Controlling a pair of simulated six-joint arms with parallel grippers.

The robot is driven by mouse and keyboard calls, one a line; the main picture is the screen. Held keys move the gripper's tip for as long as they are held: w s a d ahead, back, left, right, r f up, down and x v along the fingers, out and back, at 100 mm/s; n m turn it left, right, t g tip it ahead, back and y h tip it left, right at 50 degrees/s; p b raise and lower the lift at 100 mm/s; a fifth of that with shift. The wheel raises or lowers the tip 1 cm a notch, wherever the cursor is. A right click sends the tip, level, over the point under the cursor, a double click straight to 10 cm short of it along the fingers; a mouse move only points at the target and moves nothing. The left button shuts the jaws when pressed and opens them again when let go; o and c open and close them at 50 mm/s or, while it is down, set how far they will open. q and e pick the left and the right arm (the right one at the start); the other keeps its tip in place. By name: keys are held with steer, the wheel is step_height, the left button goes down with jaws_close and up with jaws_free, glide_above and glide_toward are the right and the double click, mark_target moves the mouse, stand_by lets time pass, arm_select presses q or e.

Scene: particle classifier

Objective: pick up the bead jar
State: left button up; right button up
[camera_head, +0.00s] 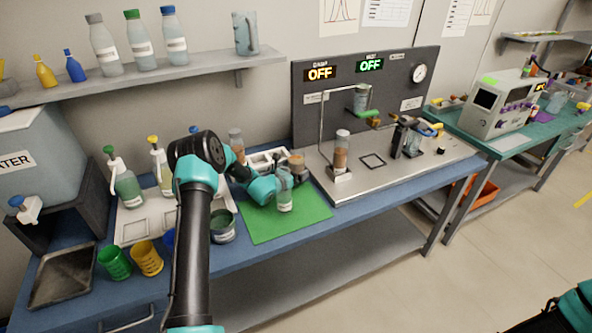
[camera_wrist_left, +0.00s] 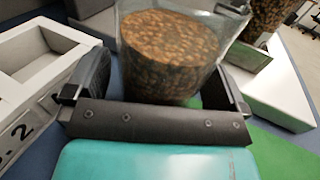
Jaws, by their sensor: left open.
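The bead jar (camera_wrist_left: 168,50) is a clear jar part-filled with brown beads. In the left wrist view it stands upright between the fingers of my left gripper (camera_wrist_left: 163,88). The fingers are open, one on each side, with a visible gap at the left. In the head view my left gripper (camera_head: 291,174) reaches over the back of the green mat, and the bead jar (camera_head: 297,160) shows brown just behind it, partly hidden. Only part of my right arm shows at the bottom right corner of the head view; its gripper is out of frame.
A tube of brown material (camera_head: 341,152) stands on the metal rig to the right. A white tray (camera_wrist_left: 40,62) lies left of the jar. The mat's front is clear.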

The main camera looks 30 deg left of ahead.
stand_by(0.4)
arm_select(q)
steer(key=c, duration=1.2)
steer(key=shift+r, duration=0.3)
steer(key=shift+r, duration=4.7)
